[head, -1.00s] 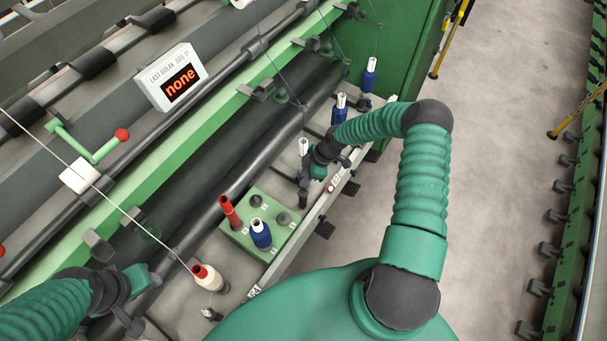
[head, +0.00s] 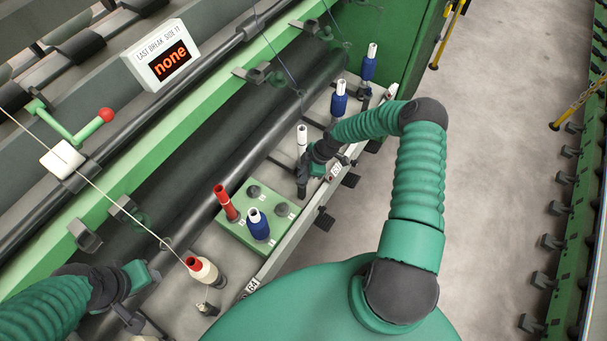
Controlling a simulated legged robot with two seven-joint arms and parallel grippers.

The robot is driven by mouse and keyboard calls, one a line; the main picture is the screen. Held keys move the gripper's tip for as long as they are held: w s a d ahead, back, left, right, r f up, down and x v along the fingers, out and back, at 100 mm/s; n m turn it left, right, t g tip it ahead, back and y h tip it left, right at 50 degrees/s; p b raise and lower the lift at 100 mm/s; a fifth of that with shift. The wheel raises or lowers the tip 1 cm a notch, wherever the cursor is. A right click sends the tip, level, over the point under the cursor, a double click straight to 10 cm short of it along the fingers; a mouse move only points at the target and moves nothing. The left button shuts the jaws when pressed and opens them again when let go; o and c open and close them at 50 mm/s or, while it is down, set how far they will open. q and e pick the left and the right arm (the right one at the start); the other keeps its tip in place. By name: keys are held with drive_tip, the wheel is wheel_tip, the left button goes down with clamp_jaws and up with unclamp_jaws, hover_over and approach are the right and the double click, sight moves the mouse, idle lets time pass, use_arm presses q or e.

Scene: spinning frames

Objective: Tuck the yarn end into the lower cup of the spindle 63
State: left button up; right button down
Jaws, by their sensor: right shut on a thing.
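My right gripper (head: 307,164) is at the base of a bare white tube (head: 302,140) standing upright on a spindle in the rail. It is shut, apparently on the tube's lower part; its fingers are small and dark here. A spindle number plate (head: 335,170) sits beside it, too small to read surely. A pale yarn (head: 100,190) runs from upper left to a cream bobbin (head: 207,271) with a red top. A short thread shows below that bobbin; I cannot make out a loose end or the lower cup. My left gripper (head: 146,277) is left of the bobbin, its jaws unclear.
A green tray (head: 230,232) holds a red tube (head: 225,202) and a blue bobbin (head: 258,224). Blue bobbins (head: 340,104) stand farther along the rail. A plate reading 64 (head: 252,287) is near the front. The floor aisle (head: 500,150) at right is clear.

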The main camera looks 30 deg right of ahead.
drive_tip(key=c, duration=1.3)
unclamp_jaws()
drive_tip(key=shift+r, duration=0.1)
drive_tip(key=b+v, duration=0.1)
drive_tip(key=v, duration=1.5)
drive_tip(key=shift+s+d+r+b, duration=0.15)
drive_tip(key=shift+d+r+b, duration=0.05)
drive_tip(key=shift+r+b, duration=0.1)
